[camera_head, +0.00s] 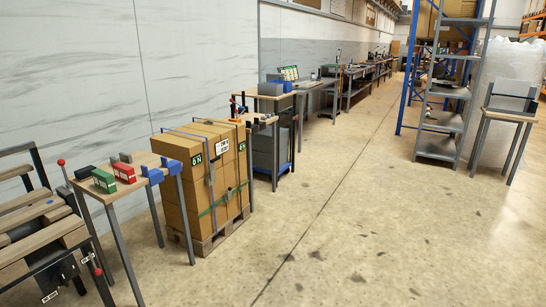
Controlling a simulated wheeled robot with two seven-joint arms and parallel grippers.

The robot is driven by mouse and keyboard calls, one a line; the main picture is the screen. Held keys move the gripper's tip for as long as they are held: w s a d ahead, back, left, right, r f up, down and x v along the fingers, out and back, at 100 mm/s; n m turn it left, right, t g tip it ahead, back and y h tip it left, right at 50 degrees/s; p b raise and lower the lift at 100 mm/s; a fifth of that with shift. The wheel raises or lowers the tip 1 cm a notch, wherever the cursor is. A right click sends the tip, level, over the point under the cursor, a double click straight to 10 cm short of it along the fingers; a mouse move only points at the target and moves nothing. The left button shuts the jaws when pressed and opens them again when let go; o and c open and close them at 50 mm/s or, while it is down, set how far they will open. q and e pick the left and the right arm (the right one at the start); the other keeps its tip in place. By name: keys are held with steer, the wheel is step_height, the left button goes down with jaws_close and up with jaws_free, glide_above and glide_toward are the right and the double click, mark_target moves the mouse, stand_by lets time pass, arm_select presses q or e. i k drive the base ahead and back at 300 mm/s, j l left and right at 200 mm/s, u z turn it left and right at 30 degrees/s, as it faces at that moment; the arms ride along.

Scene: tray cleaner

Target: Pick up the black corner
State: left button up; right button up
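A small dark block (85,172) lies at the left end of a wooden-topped table (138,163) at the left. It is the nearest match I see to a black corner, but it is too small to tell its shape. A second dark piece (138,155) lies toward the back of the same table. A green block (104,182) and a red block (124,173) stand close beside the first dark block. Blue pieces (153,175) sit at the table's right end. Neither of my grippers is in view.
Strapped cardboard boxes (190,195) stand on a wooden pallet (210,241) right of the table. A slatted bench (40,225) stands at the left edge. Grey shelving (438,151) and a small table (508,113) are at the right. The concrete floor (340,220) between is clear.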

mark_target(255, 129)
steer(key=i, duration=2.6)
steer(key=i+j+z, duration=0.1)
steer(key=i, duration=1.15)
steer(key=i+j, duration=0.1)
steer(key=i, duration=1.2)
